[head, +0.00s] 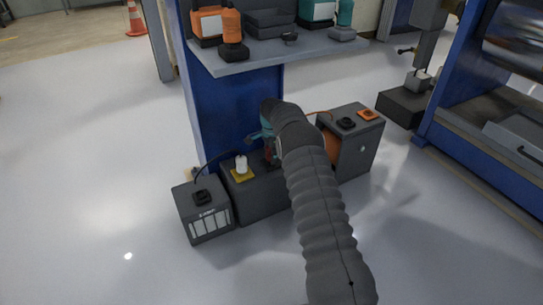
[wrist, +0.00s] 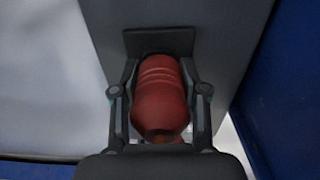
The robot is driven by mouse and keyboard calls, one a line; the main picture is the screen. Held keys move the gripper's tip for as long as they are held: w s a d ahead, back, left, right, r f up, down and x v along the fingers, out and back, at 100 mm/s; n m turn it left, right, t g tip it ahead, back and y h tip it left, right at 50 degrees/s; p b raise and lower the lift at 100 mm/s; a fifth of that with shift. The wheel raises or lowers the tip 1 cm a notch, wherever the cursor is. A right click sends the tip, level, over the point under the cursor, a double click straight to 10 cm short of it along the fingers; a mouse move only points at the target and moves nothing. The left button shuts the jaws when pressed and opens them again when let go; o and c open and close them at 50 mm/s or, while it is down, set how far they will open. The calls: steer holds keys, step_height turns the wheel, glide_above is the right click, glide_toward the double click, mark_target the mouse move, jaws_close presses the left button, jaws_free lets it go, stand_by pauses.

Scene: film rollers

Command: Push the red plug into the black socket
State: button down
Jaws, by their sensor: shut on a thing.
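The red plug (wrist: 160,98) is ribbed and rounded and sits between the two fingers of my gripper (wrist: 159,100) in the wrist view. My gripper is shut on it. Behind the plug in the wrist view is a dark square plate, which looks like the black socket (wrist: 158,42), on a grey box face. The plug overlaps its lower part, so I cannot tell whether they touch. My arm hides most of the gripper there.
A white plug on a yellow base (head: 241,168) stands left of my gripper. A black fitting (head: 202,197) tops the left box. The right box carries a black fitting (head: 347,124) and an orange one (head: 368,114). A blue panel (head: 235,115) and grey shelf (head: 280,54) stand behind.

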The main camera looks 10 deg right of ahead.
steer(key=shift+f, duration=0.3)
steer(key=c, duration=0.5)
jaws_free()
